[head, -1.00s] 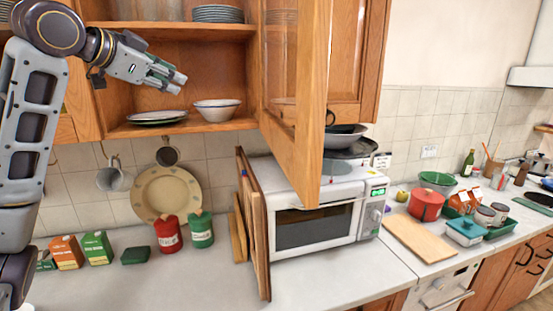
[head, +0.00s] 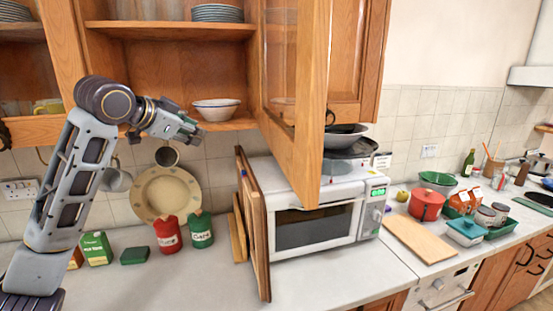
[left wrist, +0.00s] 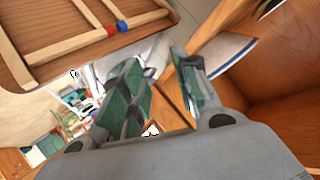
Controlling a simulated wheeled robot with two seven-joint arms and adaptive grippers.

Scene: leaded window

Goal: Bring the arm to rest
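My left gripper (head: 190,132) is just below and in front of the open cupboard's bottom shelf (head: 235,125), left of the white bowl (head: 216,109). In the left wrist view, its two green-padded fingers (left wrist: 160,95) stand apart with nothing held between them. My left arm rises from the lower left and bends at the elbow in front of the cupboard. The arm hides part of the shelf and the wall behind it. My right gripper is in neither current view.
The glazed cupboard door (head: 296,100) stands open to the right of my gripper. The front counter (head: 190,285) is clear.

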